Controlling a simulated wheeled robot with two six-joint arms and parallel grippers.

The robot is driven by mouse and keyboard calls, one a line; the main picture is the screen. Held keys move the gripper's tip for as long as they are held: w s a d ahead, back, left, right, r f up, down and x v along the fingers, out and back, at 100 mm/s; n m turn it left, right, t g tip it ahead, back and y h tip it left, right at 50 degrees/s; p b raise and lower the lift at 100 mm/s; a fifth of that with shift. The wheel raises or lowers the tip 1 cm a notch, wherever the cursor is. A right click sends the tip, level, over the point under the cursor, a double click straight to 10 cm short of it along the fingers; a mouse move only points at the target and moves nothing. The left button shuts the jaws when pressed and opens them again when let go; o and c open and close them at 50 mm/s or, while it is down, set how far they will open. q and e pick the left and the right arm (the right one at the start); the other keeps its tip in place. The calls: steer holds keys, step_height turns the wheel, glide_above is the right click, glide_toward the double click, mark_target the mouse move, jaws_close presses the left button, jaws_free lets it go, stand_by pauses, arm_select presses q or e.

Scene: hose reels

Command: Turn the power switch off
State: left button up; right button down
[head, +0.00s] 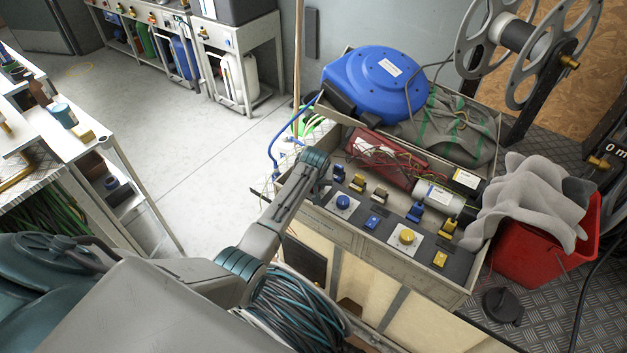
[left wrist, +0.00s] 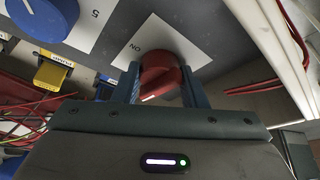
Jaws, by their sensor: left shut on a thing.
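The power switch is a red rotary knob (left wrist: 160,82) on a white plate (left wrist: 172,36) printed "ON", in the left wrist view. My left gripper (left wrist: 158,72) has one blue finger on each side of the knob and is shut on it. In the head view, my left arm reaches from the lower left to the left end of the control panel (head: 374,250). There the arm covers the red knob. My right gripper is in neither view.
A blue dial (head: 343,202), a yellow dial (head: 407,236) and several small blue and yellow switches are close by on the panel. A blue hose reel (head: 376,86) stands behind. A red bucket (head: 541,241) with a grey cloth is at right.

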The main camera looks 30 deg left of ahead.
arm_select(q)
steer(key=shift+w+r+n+y, duration=0.15)
steer(key=shift+n+y, duration=0.25)
steer(key=shift+n, duration=0.6)
steer(key=shift+p, duration=0.3)
steer(key=shift+d, duration=0.1)
steer(key=o, duration=0.9)
steer(key=shift+o, duration=0.2)
steer(key=b+v, duration=0.1)
steer(key=v, duration=0.9)
steer(key=shift+d+r+b, duration=0.15)
steer(key=shift+r+b, duration=0.2)
steer(key=shift+b, duration=0.05)
steer(key=shift+f+g, duration=0.1)
steer(key=shift+g, duration=0.2)
